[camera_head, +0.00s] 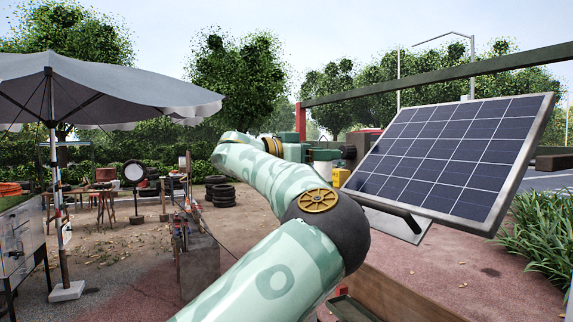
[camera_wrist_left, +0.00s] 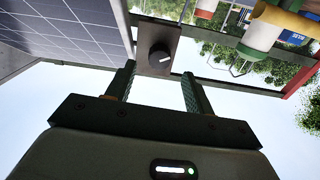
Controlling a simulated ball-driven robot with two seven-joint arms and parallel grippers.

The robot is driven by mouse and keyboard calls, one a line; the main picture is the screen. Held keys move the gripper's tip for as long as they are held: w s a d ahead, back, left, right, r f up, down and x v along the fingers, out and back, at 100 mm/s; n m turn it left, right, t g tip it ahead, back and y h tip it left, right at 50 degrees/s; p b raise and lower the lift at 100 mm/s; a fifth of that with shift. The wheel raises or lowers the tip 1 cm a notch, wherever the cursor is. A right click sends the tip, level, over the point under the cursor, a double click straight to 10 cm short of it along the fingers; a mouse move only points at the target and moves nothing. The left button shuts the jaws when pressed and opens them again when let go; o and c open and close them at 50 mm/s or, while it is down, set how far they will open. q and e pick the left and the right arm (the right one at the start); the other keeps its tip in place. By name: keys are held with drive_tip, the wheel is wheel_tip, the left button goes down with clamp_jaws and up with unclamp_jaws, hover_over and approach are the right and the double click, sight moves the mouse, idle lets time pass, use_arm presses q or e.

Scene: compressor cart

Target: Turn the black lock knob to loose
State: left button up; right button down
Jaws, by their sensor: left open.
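The black lock knob (camera_wrist_left: 160,56) shows in the left wrist view on a dark bracket (camera_wrist_left: 152,29) beside the solar panel's edge. It is round, with a short white mark on its face pointing to the right of the picture. My left gripper (camera_wrist_left: 159,82) is open and empty, its two fingers spread with the knob centred in front of the gap. I cannot tell whether the fingertips reach beside the knob. In the head view my left gripper (camera_head: 346,154) is close to the panel's left edge, and the knob cannot be made out there. My right gripper is not in view.
The tilted solar panel (camera_head: 450,150) stands at right in the head view, very near my left gripper. A yellow part (camera_head: 340,178) hangs below the gripper. A grey umbrella (camera_head: 95,90), metal cabinet (camera_head: 22,245) and stacked tyres (camera_head: 222,192) are at left, well away.

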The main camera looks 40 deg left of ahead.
use_arm(q)
drive_tip(key=b+v, duration=0.5)
drive_tip(key=v, duration=0.6)
drive_tip(key=shift+s+b, duration=0.3)
drive_tip(key=shift+s, duration=0.1)
drive_tip(key=shift+a, duration=0.1)
